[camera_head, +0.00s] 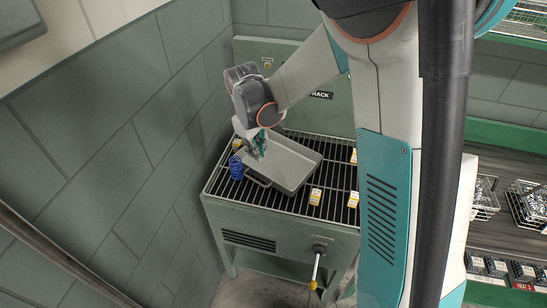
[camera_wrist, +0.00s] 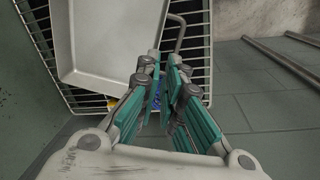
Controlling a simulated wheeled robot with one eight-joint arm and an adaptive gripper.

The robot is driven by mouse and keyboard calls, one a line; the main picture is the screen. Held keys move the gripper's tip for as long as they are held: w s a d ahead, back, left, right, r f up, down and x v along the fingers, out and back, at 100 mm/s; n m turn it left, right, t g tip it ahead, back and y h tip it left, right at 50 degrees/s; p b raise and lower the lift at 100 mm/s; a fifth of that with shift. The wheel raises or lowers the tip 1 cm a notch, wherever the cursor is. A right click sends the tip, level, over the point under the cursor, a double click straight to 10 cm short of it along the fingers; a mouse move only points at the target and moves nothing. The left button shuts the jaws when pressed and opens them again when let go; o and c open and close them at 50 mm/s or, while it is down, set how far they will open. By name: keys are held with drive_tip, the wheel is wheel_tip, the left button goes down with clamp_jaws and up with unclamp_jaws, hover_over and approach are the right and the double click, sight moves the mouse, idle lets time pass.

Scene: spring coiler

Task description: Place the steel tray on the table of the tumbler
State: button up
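The steel tray (camera_head: 292,165) is a shallow grey pan with a wire loop handle (camera_head: 257,181) on its near-left edge. It lies at the left end of a slatted rack top, and I cannot tell whether it is flat or slightly tilted. My gripper (camera_head: 258,146) is over the tray's left part. In the wrist view the tray (camera_wrist: 105,35) is at upper left and its handle (camera_wrist: 181,38) is just beyond my gripper (camera_wrist: 165,65). The fingers are close together, with a narrow gap between them. They partly hide the handle's lower end, and I see no grip on it. No tumbler is identifiable.
The green rack table (camera_head: 280,236) has a yellow-handled lever (camera_head: 315,268) at its front. A blue coil (camera_head: 236,167) is left of the tray. Small yellow-and-white boxes (camera_head: 315,196) sit on the slats. A block wall (camera_head: 110,170) is close on the left. Wire baskets (camera_head: 528,203) stand at right.

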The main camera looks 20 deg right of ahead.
sight(262, 174)
drive_tip(key=f+b, duration=0.1)
drive_tip(key=f, duration=0.4)
drive_tip(key=d+f+b, duration=0.1)
drive_tip(key=f, duration=0.2)
drive_tip(key=shift+w+f+b, duration=0.15)
drive_tip(key=shift+w+b, duration=0.1)
drive_tip(key=shift+b, duration=0.1)
drive_tip(key=shift+d+f+b, duration=0.25)
drive_tip(key=shift+f+b, duration=0.45)
drive_tip(key=shift+f, duration=0.6)
drive_tip(key=shift+d+f+b, duration=0.2)
drive_tip(key=shift+f+b, duration=0.45)
drive_tip(key=shift+f, duration=0.65)
drive_tip(key=shift+r, duration=0.2)
clamp_jaws()
